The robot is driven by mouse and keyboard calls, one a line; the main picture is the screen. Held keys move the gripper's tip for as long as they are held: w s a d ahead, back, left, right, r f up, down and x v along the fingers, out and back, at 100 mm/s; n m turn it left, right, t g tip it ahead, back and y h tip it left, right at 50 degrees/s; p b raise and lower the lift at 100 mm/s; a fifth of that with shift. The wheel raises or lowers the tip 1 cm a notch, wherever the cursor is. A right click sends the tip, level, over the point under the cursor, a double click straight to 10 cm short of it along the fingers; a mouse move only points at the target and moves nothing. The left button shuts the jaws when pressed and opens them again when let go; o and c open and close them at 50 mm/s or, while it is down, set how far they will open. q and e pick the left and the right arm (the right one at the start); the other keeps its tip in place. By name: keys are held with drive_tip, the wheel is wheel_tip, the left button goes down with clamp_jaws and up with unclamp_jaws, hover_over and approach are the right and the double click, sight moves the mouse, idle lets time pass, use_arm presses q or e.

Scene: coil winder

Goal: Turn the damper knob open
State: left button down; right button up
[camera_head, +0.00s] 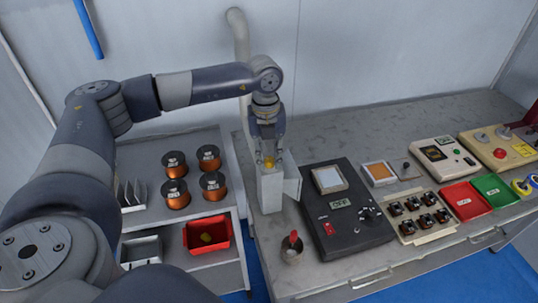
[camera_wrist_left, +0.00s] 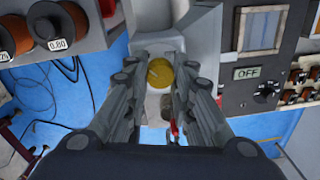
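The damper knob is a round yellow knob (camera_head: 268,162) on top of a light grey upright box (camera_head: 271,190) at the left end of the workbench. My left gripper (camera_head: 268,143) points down over it from above. In the left wrist view the yellow knob (camera_wrist_left: 160,73) lies between the two fingers of the left gripper (camera_wrist_left: 172,58). The fingers are apart, with a visible gap at the knob's right side. Contact on the left side cannot be told. My right gripper is not in view.
A black control box (camera_head: 345,209) with an OFF display stands right of the knob's box. A red-handled tool in a cup (camera_head: 292,247) stands in front. Copper spools (camera_head: 176,165) and a red bin (camera_head: 207,234) sit on a rack to the left. A wall pipe (camera_head: 239,40) rises behind.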

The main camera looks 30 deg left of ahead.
use_arm(q)
drive_tip(key=shift+m+b, duration=0.3)
drive_tip(key=m+b, duration=0.2)
drive_tip(key=m, duration=0.1)
drive_tip(key=shift+f+m, duration=0.15)
drive_tip(key=shift+m, duration=0.25)
drive_tip(key=m+b, duration=0.2)
drive_tip(key=m, duration=0.1)
drive_tip(key=shift+w+m, duration=0.1)
drive_tip(key=shift+m, duration=0.2)
drive_tip(key=m+b, duration=0.1)
drive_tip(key=m, duration=0.1)
drive_tip(key=shift+m, duration=0.4)
drive_tip(key=m+b, duration=0.1)
drive_tip(key=m, duration=0.3)
drive_tip(key=shift+r+m+b, duration=0.25)
drive_tip(key=shift+m+b, duration=0.15)
drive_tip(key=shift+m, duration=1)
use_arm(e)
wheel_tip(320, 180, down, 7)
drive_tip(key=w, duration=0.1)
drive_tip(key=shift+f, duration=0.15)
use_arm(q)
drive_tip(key=shift+m, duration=0.3)
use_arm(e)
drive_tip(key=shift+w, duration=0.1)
